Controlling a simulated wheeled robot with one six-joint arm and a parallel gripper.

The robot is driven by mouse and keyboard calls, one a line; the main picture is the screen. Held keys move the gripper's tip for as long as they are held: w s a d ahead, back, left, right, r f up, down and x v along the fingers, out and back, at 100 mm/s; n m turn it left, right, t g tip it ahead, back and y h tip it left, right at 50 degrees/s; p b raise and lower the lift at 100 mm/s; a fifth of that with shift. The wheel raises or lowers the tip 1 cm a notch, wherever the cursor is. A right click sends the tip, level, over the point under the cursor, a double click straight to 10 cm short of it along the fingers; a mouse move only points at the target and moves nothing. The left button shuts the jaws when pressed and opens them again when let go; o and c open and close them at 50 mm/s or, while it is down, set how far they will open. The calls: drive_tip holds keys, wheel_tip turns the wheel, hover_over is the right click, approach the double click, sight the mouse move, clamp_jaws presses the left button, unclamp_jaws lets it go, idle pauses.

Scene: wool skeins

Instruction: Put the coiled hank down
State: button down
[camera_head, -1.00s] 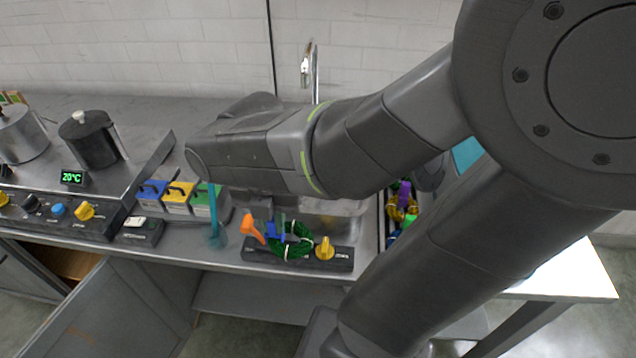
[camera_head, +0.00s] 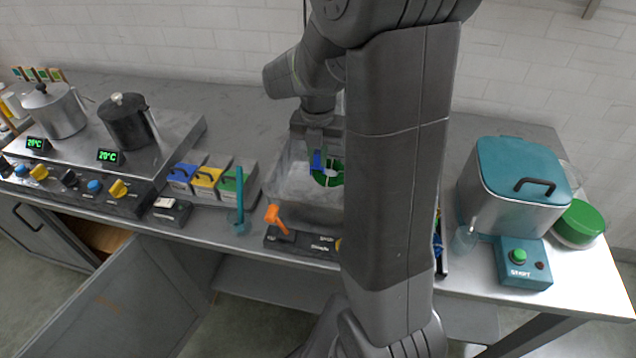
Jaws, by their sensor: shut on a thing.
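The coiled hank (camera_head: 334,178) is a green ring with pale ties. It shows over the sink basin (camera_head: 290,182), partly hidden on its right by my arm. My gripper (camera_head: 318,162), with blue fingers, points down at the hank's left side and is shut on it. I cannot tell whether the hank touches the basin floor or hangs above it.
A panel with an orange lever (camera_head: 277,218) stands in front of the sink. A beaker with a teal rod (camera_head: 240,205) and blue, yellow (camera_head: 206,180) and green boxes are to the left. A teal-lidded vat (camera_head: 515,185) stands right. My arm hides the counter between.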

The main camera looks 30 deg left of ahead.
wheel_tip(320, 180, down, 10)
drive_tip(key=shift+s+f, duration=0.15)
drive_tip(key=shift+f, duration=0.1)
idle(0.3)
drive_tip(key=shift+f, duration=0.15)
drive_tip(key=c, duration=1.4)
unclamp_jaws()
wheel_tip(320, 180, up, 12)
drive_tip(key=shift+r, duration=0.2)
